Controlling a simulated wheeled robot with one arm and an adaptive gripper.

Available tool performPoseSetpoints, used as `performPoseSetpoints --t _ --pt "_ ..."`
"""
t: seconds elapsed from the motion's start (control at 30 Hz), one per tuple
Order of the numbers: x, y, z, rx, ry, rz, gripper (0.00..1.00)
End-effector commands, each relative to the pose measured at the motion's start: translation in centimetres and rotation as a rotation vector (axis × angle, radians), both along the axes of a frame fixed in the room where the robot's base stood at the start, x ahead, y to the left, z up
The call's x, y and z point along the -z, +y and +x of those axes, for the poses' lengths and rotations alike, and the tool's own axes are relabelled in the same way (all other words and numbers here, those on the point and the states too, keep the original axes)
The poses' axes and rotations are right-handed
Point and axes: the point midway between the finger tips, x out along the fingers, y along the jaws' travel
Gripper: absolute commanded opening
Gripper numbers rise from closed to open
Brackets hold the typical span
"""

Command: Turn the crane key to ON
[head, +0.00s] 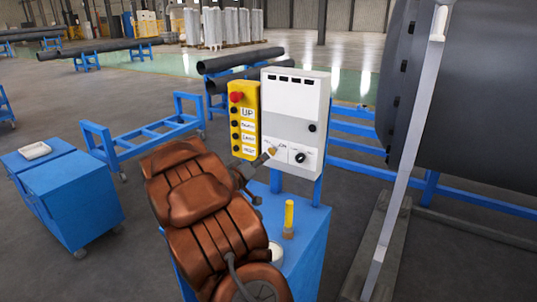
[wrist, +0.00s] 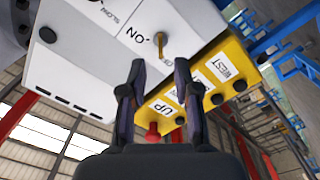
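The crane key (wrist: 161,46) is a small brass key in the front of a white control box (head: 295,100). In the wrist view it stands beside the "ON" print; a second print near the right finger is partly covered. I cannot tell for certain which mark the key points to. My gripper (wrist: 160,68) is open, with its two dark fingertips on either side of the line to the key and just short of it. Nothing is between the fingers. In the head view my gripper's end is at the box's lower left, and the brass key (head: 272,151) shows there.
A yellow button pendant (head: 243,120) with a red knob hangs at the box's left, close to my gripper. A black selector knob (head: 300,158) sits right of the key. A blue stand (head: 300,235) carries a yellow-topped tool (head: 289,215). A large grey cylinder (head: 470,100) stands right.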

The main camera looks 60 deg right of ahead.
Motion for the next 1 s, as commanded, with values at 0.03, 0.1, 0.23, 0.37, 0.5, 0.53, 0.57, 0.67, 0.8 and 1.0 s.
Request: performPoseSetpoints --t 0.03,0.1,0.23,0.37,0.5,0.53,0.57,0.67,0.8,1.0 --pt "-0.1 -0.7 -0.1 0.001 0.001 0.0 0.31" --pt "-0.2 -1.7 0.0 0.002 0.0 -0.001 0.31" --pt "-0.2 -3.3 0.1 0.001 -0.001 -0.001 0.31" --pt "-0.1 -4.5 0.2 0.0 -0.001 0.001 0.31" --pt "0.0 -5.4 0.3 -0.001 -0.002 0.003 0.31" --pt "0.0 -5.5 0.3 -0.001 -0.002 0.003 0.31" --pt "0.0 -5.6 0.3 -0.001 -0.002 0.003 0.31" --pt "0.1 -5.8 0.3 -0.002 -0.002 0.002 0.31" --pt "0.1 -5.8 0.3 -0.003 -0.002 0.001 0.31" --pt "0.1 -5.8 0.3 -0.003 -0.002 0.001 0.21"
